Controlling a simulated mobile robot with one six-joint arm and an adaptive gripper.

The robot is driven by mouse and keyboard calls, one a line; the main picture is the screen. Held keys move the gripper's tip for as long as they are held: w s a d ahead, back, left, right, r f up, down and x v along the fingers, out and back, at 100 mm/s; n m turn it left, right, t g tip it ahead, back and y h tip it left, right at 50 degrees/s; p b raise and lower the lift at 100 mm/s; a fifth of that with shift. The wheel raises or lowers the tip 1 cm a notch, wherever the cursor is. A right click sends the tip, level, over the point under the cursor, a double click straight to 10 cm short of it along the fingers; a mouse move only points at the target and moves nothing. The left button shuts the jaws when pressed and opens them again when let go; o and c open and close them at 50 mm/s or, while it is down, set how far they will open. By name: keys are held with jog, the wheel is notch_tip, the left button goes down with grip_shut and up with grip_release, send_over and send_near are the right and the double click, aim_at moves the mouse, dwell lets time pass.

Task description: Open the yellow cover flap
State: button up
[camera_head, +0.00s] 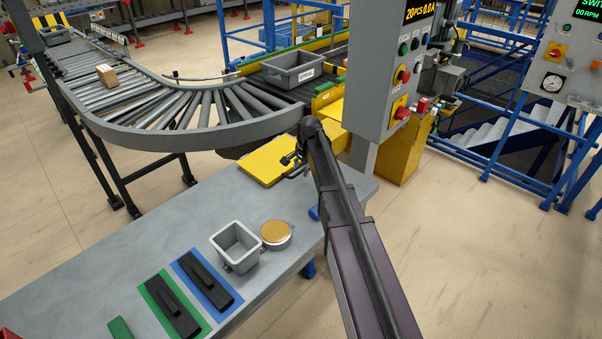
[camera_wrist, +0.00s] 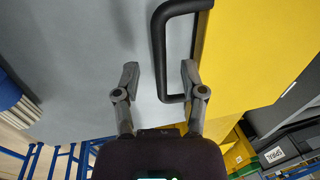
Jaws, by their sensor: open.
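The yellow cover flap (camera_head: 268,161) lies flat at the far end of the grey table in the head view. It fills the right of the wrist view (camera_wrist: 250,55). A black U-shaped handle (camera_wrist: 160,55) sticks out at its left edge. My gripper (camera_wrist: 160,73) is open, with one finger on each side of the handle's long bar in the picture. I see no clear contact, and cannot tell the height gap. In the head view my gripper (camera_head: 293,163) is small and dark at the flap's right edge, and my arm hides part of that area.
A grey control box (camera_head: 388,70) on a post stands just right of the flap. The roller conveyor (camera_head: 190,110) curves behind the table, with a grey tote (camera_head: 292,70) on it. A grey bin (camera_head: 235,246), a round tin (camera_head: 276,234) and coloured mats (camera_head: 205,283) occupy the near table.

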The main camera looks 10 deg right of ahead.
jog(key=shift+f, duration=0.15)
grip_shut()
dwell(0.4)
